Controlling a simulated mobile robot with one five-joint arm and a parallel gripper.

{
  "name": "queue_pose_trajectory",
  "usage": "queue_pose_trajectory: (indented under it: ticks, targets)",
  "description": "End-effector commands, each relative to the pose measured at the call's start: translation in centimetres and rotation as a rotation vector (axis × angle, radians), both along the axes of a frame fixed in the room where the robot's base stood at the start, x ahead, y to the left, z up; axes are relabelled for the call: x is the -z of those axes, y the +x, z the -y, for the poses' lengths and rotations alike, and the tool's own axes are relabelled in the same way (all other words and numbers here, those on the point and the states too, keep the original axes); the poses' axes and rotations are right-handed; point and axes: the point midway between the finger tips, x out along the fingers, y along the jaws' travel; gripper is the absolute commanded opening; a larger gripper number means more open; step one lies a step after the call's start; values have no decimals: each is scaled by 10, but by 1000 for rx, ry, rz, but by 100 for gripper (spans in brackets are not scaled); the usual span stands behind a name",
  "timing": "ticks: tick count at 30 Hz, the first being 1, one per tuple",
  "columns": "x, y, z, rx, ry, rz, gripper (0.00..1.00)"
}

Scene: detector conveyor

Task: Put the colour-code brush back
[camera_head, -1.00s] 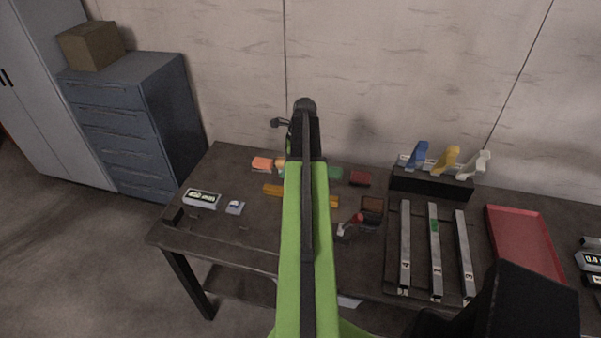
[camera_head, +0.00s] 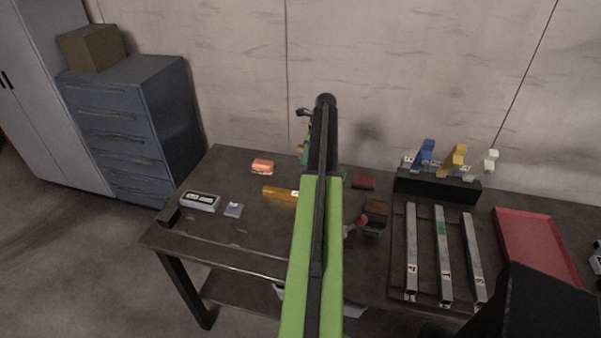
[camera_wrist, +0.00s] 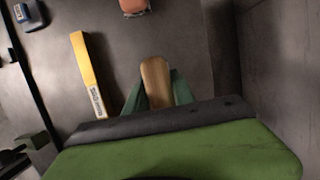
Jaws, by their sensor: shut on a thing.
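My gripper (camera_head: 304,146) is shut on a tan, wooden-looking handle (camera_wrist: 156,78), taken to be the brush. In the wrist view the handle stands between the two green fingers (camera_wrist: 158,100), and its rounded end points away from me. Its other end is hidden behind my gripper. In the head view the held thing (camera_head: 301,150) shows as a small tan patch beside my arm, above the back of the bench. A black stand (camera_head: 436,187) at the back right carries a blue piece (camera_head: 424,152), a yellow piece (camera_head: 454,158) and a whitish piece (camera_head: 486,163).
An orange bar (camera_head: 279,193), orange block (camera_head: 262,166), meter (camera_head: 200,201) and small grey-blue box (camera_head: 234,210) lie left. A dark red block (camera_head: 363,181), brown box (camera_head: 377,209), numbered rails (camera_head: 443,265) and a red tray (camera_head: 535,240) lie right. My arm hides the bench middle.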

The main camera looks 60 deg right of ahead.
Motion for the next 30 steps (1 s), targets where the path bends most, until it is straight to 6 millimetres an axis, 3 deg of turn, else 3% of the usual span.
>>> queue_pose_trajectory:
  ticks: [1,4,11,18,29,30]
  targets:
    - [12,10,-4,-1,0,0,0]
    - [16,20,-8,0,0,0,0]
    - [20,23,-9,2,1,0,0]
    - [59,23,-9,2,1,0,0]
    - [59,23,-9,2,1,0,0]
    - [59,22,-9,2,1,0,32]
